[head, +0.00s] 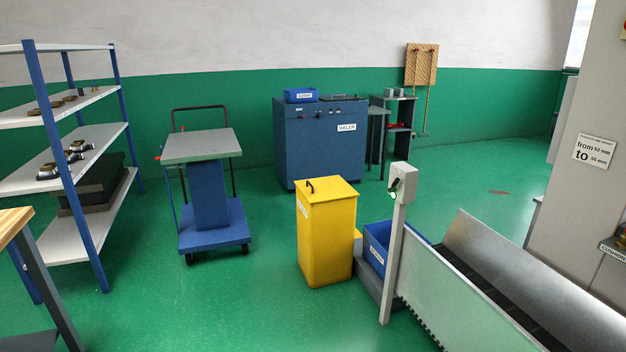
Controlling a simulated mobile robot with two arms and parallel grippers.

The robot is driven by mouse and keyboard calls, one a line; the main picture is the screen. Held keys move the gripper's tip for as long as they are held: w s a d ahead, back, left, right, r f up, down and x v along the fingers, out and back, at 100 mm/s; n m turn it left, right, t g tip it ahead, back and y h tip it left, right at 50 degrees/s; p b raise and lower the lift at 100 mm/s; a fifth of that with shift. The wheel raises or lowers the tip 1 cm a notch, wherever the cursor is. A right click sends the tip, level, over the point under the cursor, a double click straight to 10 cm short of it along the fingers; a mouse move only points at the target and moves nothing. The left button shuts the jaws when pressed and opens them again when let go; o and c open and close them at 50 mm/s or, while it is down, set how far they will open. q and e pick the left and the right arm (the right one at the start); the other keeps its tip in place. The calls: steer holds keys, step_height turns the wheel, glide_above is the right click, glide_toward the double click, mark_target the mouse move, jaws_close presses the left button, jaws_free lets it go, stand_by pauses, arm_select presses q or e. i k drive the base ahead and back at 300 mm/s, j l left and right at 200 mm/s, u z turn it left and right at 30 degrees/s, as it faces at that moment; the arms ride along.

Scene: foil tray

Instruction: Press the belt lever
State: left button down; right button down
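The belt lever (393,187) is a small dark handle on a pale grey box (404,178). The box sits on top of a light grey post (393,262). A small green spot shows beside the lever. The belt is dark and runs between grey metal side walls toward the lower right. Neither of my grippers shows in the head view, so their state is hidden.
A yellow bin (327,235) and a blue crate (376,249) stand left of the post. A blue-based cart (213,236), a shelf rack (100,200) and a blue baler (320,140) stand farther off. Green floor (250,310) is clear at front left of the bin.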

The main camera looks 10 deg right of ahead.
mark_target(393, 189)
steer(key=i+l, duration=0.4)
steer(key=i, duration=0.25)
steer(key=i+l+u, duration=0.15)
steer(key=i+l, duration=0.2)
steer(key=i, duration=0.25)
steer(key=i+l, duration=0.5)
steer(key=i+j+u, duration=0.05)
steer(key=i, duration=0.1)
